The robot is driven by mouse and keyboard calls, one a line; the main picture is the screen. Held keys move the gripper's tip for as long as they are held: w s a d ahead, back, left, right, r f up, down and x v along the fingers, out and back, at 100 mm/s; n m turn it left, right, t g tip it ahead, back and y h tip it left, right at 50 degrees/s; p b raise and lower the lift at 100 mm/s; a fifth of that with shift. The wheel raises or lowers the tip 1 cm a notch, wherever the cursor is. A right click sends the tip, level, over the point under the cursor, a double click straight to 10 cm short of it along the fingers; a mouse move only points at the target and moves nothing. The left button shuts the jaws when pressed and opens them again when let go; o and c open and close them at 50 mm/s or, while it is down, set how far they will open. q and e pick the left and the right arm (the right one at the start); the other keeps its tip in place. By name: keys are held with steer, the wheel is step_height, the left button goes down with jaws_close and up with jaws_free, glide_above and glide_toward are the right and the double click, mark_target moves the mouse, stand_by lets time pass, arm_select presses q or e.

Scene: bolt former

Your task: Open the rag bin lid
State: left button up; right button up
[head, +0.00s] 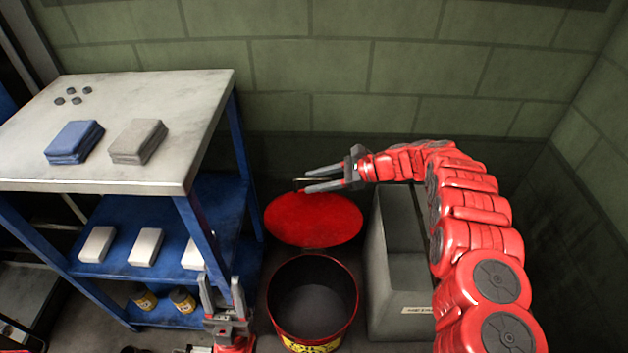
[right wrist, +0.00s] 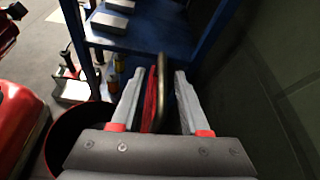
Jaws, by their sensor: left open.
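The round red rag bin (head: 352,318) stands on the floor with its dark mouth uncovered. Its red lid (head: 313,220) is tilted up behind the mouth. My right gripper (head: 308,180) is at the lid's top edge. In the right wrist view, its fingers (right wrist: 157,95) are apart, with the lid (right wrist: 150,100) seen edge-on and a dark bar-like handle (right wrist: 164,92) between them; a gap shows beside the handle. My left gripper (head: 222,290) is open and empty, low beside the shelf unit, left of the bin.
A blue shelf unit with a grey top (head: 190,110) stands at left, holding a blue cloth stack (head: 74,143), a grey stack (head: 138,142) and white blocks below. A grey box-like container (head: 395,290) stands close right of the bin. A green block wall (head: 320,65) is behind.

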steer(key=shift+s+a, duration=0.1)
steer(key=shift+a, duration=0.1)
steer(key=shift+r, duration=0.1)
steer(key=shift+d+r, duration=0.1)
steer(key=shift+d, duration=0.15)
steer(key=v, duration=1.7)
